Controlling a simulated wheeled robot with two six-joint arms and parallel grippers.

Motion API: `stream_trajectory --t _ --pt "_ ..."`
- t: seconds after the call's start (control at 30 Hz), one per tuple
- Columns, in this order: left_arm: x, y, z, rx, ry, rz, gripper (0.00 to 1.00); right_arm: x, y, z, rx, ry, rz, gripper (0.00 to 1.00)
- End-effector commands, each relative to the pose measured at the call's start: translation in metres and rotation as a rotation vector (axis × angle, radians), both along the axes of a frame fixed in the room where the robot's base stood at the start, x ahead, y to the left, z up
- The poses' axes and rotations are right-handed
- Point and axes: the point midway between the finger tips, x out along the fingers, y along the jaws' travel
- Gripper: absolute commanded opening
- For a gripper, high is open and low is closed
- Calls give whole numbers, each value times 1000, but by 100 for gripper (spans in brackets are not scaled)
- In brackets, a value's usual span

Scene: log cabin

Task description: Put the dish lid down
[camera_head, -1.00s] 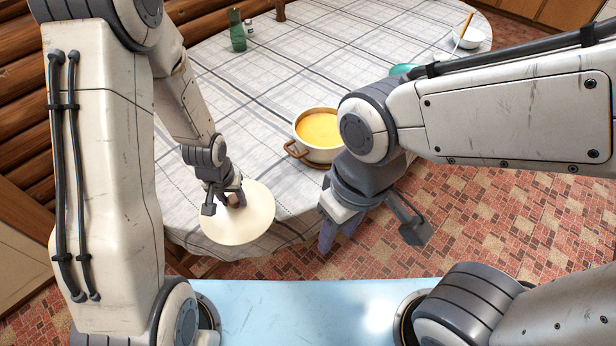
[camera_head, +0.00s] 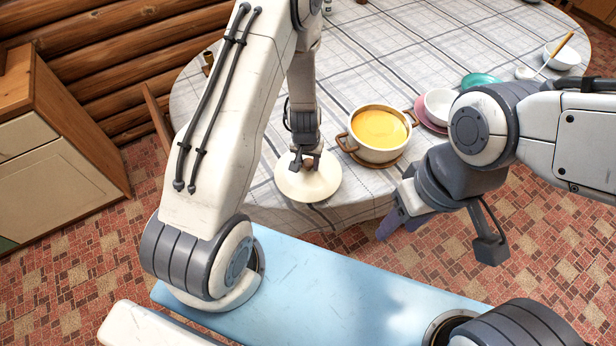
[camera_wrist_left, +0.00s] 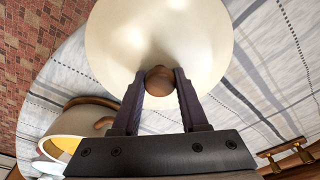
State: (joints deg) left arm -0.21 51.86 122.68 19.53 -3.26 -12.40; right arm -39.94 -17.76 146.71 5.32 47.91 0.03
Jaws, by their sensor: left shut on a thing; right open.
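The dish lid is a round cream disc (camera_head: 306,184) with a brown wooden knob. It is at the near edge of the cloth-covered table (camera_head: 250,140). My left gripper (camera_head: 306,163) is shut on the lid's knob (camera_wrist_left: 159,80), with a finger on each side in the left wrist view. The lid (camera_wrist_left: 160,35) looks level and close to the cloth; I cannot tell whether it touches. A cream pot (camera_head: 379,152) of yellow soup stands uncovered just right of the lid. My right gripper (camera_head: 440,235) is open and empty, in front of the table's edge.
A pink plate with a white bowl (camera_head: 440,106), a teal dish (camera_head: 479,80) and another white bowl (camera_head: 562,56) stand to the right of the pot. A wooden cabinet (camera_head: 60,150) stands at the left. The cloth behind the lid and pot is mostly clear.

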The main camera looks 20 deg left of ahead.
Motion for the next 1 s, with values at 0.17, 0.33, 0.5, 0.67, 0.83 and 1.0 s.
stream_trajectory --t 0.17,0.33,0.5,0.67,0.83,1.0 --pt "0 0 -20 0 1 0 0 0 0 -12 1 -1 1 50" --pt "0 0 -41 1 2 0 0 0 0 -14 1 -1 1 50" --pt "0 0 -46 0 0 2 0 0 0 -14 1 -1 1 50" --pt "0 0 -46 0 0 2 0 0 0 -14 1 -1 1 50" --pt "0 0 -49 0 0 1 55 0 0 -17 1 -1 1 50" --pt "0 0 -49 0 0 1 73 0 0 -17 1 -1 1 50"
